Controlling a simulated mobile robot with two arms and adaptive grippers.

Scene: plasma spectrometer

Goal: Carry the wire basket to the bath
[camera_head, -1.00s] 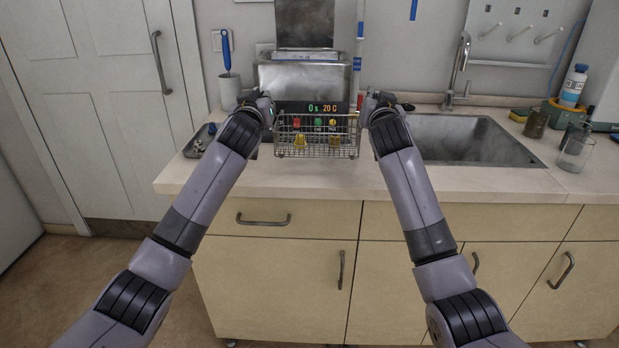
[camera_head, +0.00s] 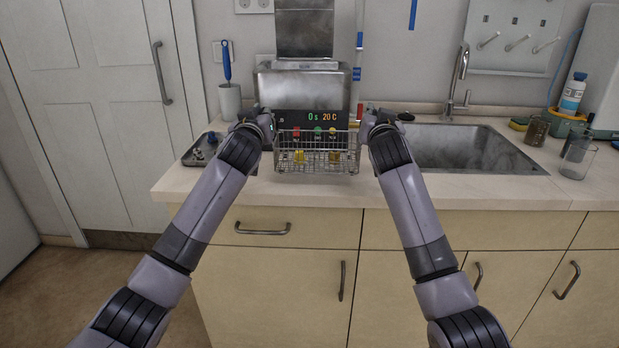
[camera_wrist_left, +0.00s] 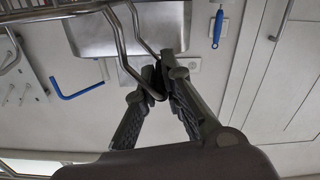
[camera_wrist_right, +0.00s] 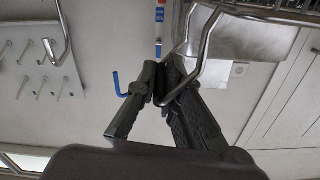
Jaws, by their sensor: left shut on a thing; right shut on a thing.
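The wire basket (camera_head: 316,163) hangs level between my two grippers, over the front of the counter. Several small vials with red, green and yellow tops show in it. My left gripper (camera_head: 268,124) is shut on its left side and my right gripper (camera_head: 366,124) on its right side. In the left wrist view the jaws (camera_wrist_left: 157,82) close on a bent wire handle (camera_wrist_left: 121,50). In the right wrist view the jaws (camera_wrist_right: 163,85) close on the other handle (camera_wrist_right: 204,48). The metal bath (camera_head: 304,86) stands directly behind the basket, its display (camera_head: 310,118) reading 0 s 20 C. Its interior is hidden.
A sink (camera_head: 470,150) with a tap (camera_head: 459,75) lies to the right. A grey tray (camera_head: 196,150) and a holder with a blue brush (camera_head: 227,65) are on the left. A glass beaker (camera_head: 578,162) and bottle (camera_head: 572,95) stand far right.

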